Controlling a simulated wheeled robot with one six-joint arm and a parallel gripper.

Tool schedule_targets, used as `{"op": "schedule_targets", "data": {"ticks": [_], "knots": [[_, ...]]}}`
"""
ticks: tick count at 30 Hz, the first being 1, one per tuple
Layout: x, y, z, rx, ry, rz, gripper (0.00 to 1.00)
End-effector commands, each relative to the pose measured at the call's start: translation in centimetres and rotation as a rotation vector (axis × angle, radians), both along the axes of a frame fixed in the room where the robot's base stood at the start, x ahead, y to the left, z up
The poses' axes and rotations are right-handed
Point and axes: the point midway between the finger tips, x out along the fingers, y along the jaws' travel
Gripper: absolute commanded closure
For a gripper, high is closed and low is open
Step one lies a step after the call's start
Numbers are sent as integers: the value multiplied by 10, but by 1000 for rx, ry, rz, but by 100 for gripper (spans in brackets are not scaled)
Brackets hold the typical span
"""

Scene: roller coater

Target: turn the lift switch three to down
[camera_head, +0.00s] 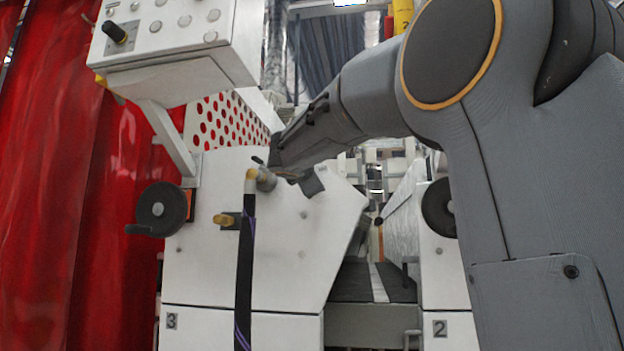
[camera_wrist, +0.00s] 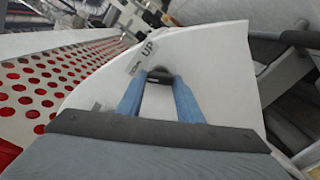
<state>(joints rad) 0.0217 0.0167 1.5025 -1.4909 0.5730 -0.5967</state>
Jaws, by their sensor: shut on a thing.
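The lift switch (camera_wrist: 160,76) is a small black knob on a white panel in the wrist view. A label reading "UP" (camera_wrist: 147,49) is printed just beyond it, to its upper left. My gripper (camera_wrist: 158,84) has two blue fingers, one on each side of the switch, and they are closed on it. The fingers cover part of the knob, so its exact angle is hard to tell. In the head view my arm reaches down to the top of the white machine unit (camera_head: 268,230) marked 3. The switch and fingertips cannot be made out there.
In the head view, a control box (camera_head: 175,45) overhangs at the upper left, a black handwheel (camera_head: 162,209) sits on the left side, and unit 2 (camera_head: 440,265) stands to the right. A black hose (camera_head: 244,270) hangs in front.

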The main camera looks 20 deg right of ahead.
Motion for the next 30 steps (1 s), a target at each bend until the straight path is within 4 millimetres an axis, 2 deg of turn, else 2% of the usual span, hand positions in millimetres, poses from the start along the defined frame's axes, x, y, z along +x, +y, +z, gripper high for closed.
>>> {"op": "schedule_targets", "data": {"ticks": [17,18,21,30], "knots": [[0,0,-1,-32,23,0,90],[0,0,-1,-32,23,0,66],[0,0,-1,-32,23,0,49],[-1,0,0,-31,21,0,48]]}}
